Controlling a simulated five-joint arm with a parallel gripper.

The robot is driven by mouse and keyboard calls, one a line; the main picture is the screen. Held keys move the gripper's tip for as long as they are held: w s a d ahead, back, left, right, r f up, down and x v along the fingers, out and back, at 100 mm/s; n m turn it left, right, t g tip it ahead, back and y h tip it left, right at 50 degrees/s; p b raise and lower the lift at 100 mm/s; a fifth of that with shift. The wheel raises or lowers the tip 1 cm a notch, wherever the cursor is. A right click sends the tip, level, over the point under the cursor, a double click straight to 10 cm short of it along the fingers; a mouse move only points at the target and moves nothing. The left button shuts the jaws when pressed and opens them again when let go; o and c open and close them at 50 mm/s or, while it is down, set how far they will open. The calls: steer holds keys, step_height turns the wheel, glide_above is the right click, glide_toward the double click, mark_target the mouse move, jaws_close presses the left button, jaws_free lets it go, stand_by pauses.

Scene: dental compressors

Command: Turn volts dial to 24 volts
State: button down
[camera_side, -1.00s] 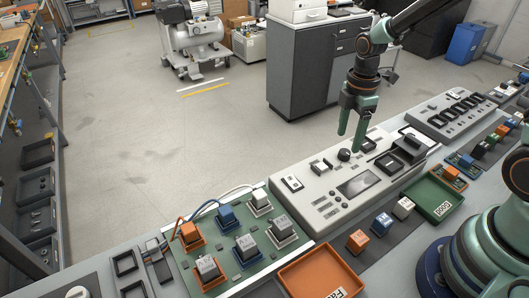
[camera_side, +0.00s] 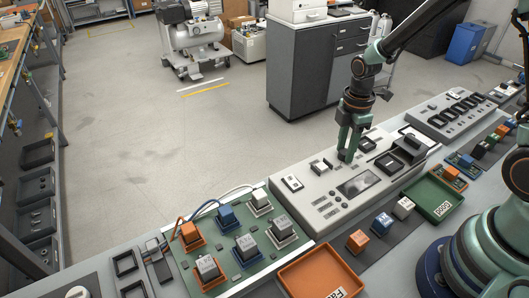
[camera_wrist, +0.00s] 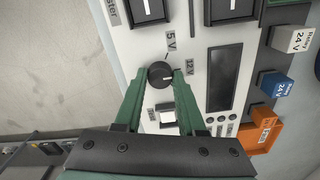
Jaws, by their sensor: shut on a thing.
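The volts dial (camera_wrist: 160,73) is a round black knob with a pale pointer line on the pale grey control panel (camera_side: 318,182). In the wrist view its line points roughly right, a little below the 12 V mark (camera_wrist: 189,66). The 5 V mark (camera_wrist: 171,41) is above the dial. No 24 V mark on the panel is visible. My green-fingered gripper (camera_wrist: 160,78) is shut on the dial, one finger on each side. In the side view my gripper (camera_side: 346,153) comes down on the panel from above and its fingers mostly hide the dial.
A green board with relays (camera_side: 236,246), an orange tray (camera_side: 318,278) and a green tray (camera_side: 434,201) are nearby.

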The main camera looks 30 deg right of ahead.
mark_target(345, 151)
steer(key=shift+m, duration=0.3)
steer(key=m, duration=1.1)
steer(key=shift+m, duration=0.3)
stand_by(0.3)
steer(key=c, duration=0.5)
jaws_free()
step_height(345, 151, up, 12)
